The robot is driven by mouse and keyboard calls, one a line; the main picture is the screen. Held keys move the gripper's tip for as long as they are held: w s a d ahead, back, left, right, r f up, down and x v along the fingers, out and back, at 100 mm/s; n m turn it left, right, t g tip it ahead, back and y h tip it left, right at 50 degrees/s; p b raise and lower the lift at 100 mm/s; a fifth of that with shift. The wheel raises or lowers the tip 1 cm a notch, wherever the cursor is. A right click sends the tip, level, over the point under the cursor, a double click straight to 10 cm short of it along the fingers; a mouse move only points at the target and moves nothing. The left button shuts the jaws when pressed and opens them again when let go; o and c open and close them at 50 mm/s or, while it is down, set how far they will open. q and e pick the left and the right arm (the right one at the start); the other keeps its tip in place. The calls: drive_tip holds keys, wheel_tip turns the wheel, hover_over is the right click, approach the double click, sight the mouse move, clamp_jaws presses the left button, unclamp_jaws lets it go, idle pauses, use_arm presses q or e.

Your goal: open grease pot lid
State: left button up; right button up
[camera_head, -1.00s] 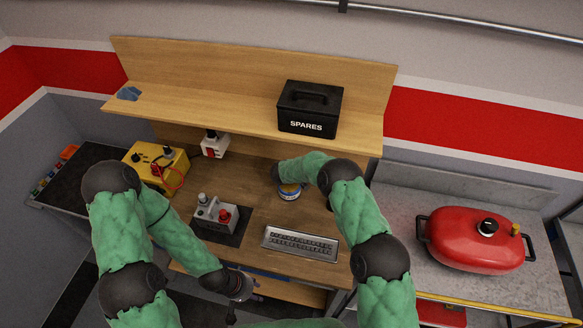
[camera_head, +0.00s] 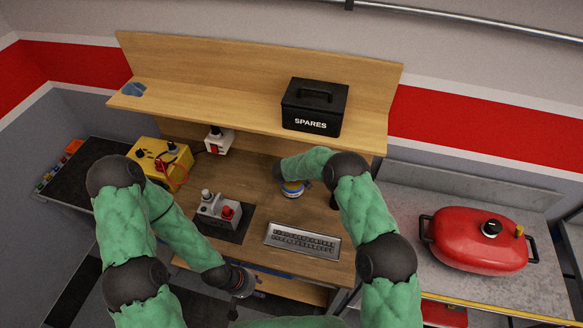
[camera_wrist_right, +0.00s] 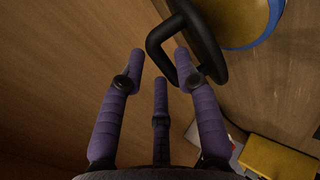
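The grease pot (camera_head: 292,189) is a small round tin with blue and yellow on it, standing on the wooden bench beside my right wrist. The right wrist view shows part of it, a yellow round face with a blue rim (camera_wrist_right: 236,18), at the top right. A black loop handle (camera_wrist_right: 205,42) stands out from it. My right gripper (camera_wrist_right: 158,58) has its purple fingers apart, with the end of the loop between or just beyond the tips; contact is unclear. My left gripper (camera_head: 246,297) hangs near the bench's front edge, away from the pot, its fingers unclear.
A yellow box (camera_head: 163,160) is at the left. A black SPARES box (camera_head: 313,107) stands on the shelf above. A red pan (camera_head: 475,245) is on the right-hand counter.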

drive_tip(key=v, duration=0.9)
drive_tip(key=shift+s+r, duration=0.25)
